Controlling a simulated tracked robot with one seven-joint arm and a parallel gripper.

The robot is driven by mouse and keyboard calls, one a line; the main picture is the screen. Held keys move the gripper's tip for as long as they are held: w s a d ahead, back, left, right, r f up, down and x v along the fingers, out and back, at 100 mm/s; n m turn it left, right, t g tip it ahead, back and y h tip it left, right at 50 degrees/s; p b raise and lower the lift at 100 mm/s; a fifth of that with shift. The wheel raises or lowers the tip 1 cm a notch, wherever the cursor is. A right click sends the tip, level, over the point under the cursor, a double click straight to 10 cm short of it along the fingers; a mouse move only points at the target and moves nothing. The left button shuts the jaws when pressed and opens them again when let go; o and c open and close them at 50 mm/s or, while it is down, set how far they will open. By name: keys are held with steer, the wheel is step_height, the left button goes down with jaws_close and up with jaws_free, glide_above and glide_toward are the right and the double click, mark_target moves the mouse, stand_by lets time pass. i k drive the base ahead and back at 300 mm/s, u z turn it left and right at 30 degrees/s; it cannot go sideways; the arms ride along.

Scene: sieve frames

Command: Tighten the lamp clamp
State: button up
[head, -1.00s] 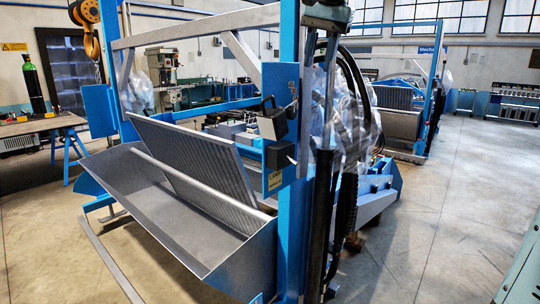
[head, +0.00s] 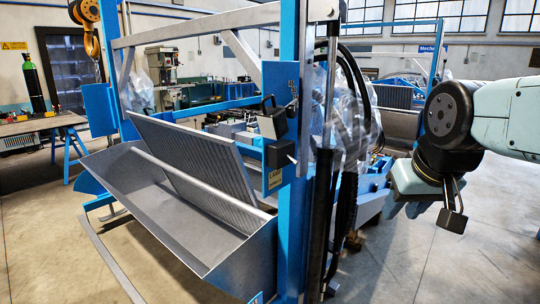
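The lamp (head: 272,122), a grey and black box with a dark handle, is mounted on the blue upright post. Just below it is a dark block (head: 279,154) with a thin light lever pointing right, which looks like the lamp clamp; how tight it is cannot be told. A pale label (head: 275,178) with small lettering sits under it. My gripper (head: 430,212) hangs at the right, pointing down, well to the right of the post and apart from the clamp. Its dark fingers look spread, with nothing between them.
Black hoses and a dark cylinder (head: 320,215) run beside the post, between it and my gripper. A grey metal trough with a sieve panel (head: 195,160) lies left. A yellow hook (head: 92,45) hangs at upper left. The concrete floor (head: 430,270) at lower right is clear.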

mark_target(291, 110)
steer(key=z, duration=0.05)
steer(key=k, duration=1.1)
steer(key=u, duration=0.6)
steer(key=i, duration=1.45)
steer(key=z, duration=0.4)
